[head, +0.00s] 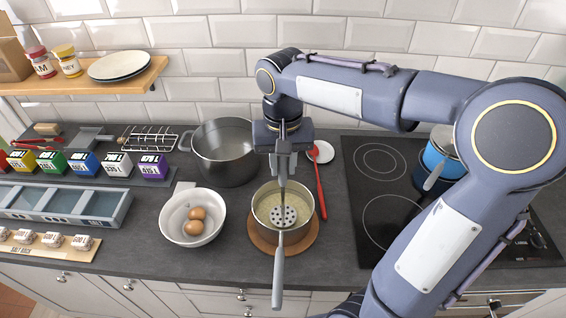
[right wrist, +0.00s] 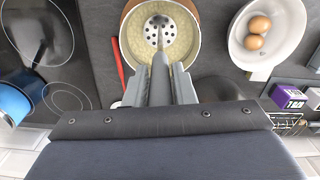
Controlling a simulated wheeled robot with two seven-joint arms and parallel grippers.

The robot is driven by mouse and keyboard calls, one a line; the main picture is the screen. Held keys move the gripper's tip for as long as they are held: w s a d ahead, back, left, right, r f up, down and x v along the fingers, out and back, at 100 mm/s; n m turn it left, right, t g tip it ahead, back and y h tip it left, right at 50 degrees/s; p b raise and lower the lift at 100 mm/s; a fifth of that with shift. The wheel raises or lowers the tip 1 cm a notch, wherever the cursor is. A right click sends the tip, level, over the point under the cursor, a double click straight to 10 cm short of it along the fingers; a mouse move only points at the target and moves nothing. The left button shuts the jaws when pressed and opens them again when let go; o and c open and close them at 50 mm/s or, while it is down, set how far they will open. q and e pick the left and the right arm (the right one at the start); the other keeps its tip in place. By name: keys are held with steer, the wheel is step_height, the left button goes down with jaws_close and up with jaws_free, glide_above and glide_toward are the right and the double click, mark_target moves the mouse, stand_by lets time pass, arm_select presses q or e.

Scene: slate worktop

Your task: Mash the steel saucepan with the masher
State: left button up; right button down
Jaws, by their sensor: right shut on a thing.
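The steel saucepan (head: 283,198) stands on a round wooden board (head: 256,238) on the worktop, its handle pointing to the front edge. It holds a pale yellow mass, and it also shows in the right wrist view (right wrist: 196,58). The masher (head: 284,214) is upright, with its round perforated head inside the pan at the yellow mass; how deep it sits I cannot tell. The head also shows in the right wrist view (right wrist: 160,36). My right gripper (head: 284,155) is shut on the masher's handle above the pan. My left gripper is not in view.
A white bowl with two eggs (head: 192,215) stands left of the pan, a dark pot (head: 225,152) behind it. A red spoon (head: 320,190) lies close on the right. The hob (head: 390,185) with a blue pot (head: 440,160) is further right. Blue-grey bins (head: 60,204) are left.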

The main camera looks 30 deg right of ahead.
steer(key=shift+r, duration=0.1)
stand_by(0.4)
steer(key=shift+w+d+f+b, duration=0.25)
steer(key=shift+w+b, duration=0.15)
steer(key=shift+b, duration=0.3)
steer(key=shift+w+d+r, duration=0.1)
steer(key=shift+w+d, duration=0.05)
steer(key=shift+w, duration=0.1)
steer(key=shift+r, duration=0.15)
steer(key=shift+r, duration=0.1)
